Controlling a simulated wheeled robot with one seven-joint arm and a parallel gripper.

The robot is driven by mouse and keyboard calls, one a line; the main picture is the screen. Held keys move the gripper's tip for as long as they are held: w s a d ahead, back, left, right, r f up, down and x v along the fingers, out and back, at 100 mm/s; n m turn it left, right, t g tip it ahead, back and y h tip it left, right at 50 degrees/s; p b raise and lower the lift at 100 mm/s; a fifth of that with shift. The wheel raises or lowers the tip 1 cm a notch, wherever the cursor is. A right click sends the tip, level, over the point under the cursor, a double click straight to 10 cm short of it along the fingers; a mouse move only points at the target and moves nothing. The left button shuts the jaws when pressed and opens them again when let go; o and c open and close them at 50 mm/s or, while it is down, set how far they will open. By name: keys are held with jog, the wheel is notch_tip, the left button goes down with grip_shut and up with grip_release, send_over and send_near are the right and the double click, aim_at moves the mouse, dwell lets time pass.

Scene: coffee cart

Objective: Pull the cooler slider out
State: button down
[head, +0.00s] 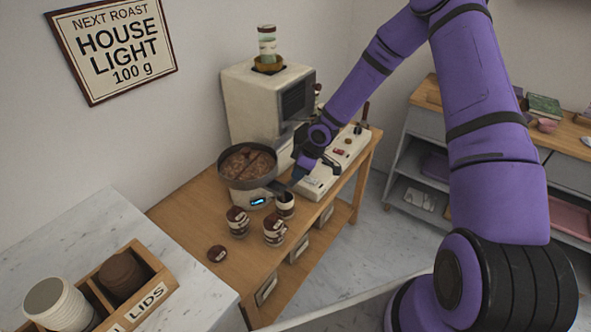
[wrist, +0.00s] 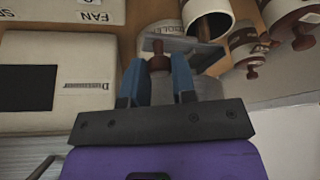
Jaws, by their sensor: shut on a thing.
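The cooler (head: 234,178) is a dark round pan of brown beans in front of the cream roaster in the head view. Its slider (wrist: 151,45) shows in the wrist view as a thin grey metal plate with a brown knob (wrist: 159,62). My gripper (wrist: 158,70) has its two blue fingers on either side of that knob and is shut on it. In the head view my gripper (head: 293,178) is at the right side of the cooler, and my wrist hides the slider there. I cannot tell how far out the slider is.
An open canister (head: 285,208) stands just below my gripper. Lidded canisters (head: 274,232) and a loose lid (head: 217,253) are in front. A small blue display (head: 258,201) is below the pan. The control box (head: 335,160) is close on the right.

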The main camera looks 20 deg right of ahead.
jog(key=c, duration=0.9)
grip_release()
jog(key=shift+s+d, duration=0.15)
jog(key=shift+s, duration=0.05)
jog(key=shift+c, duration=0.2)
jog(key=shift+r, duration=0.1)
jog(key=v, duration=1)
jog(key=shift+r, duration=0.3)
jog(key=shift+s, duration=0.1)
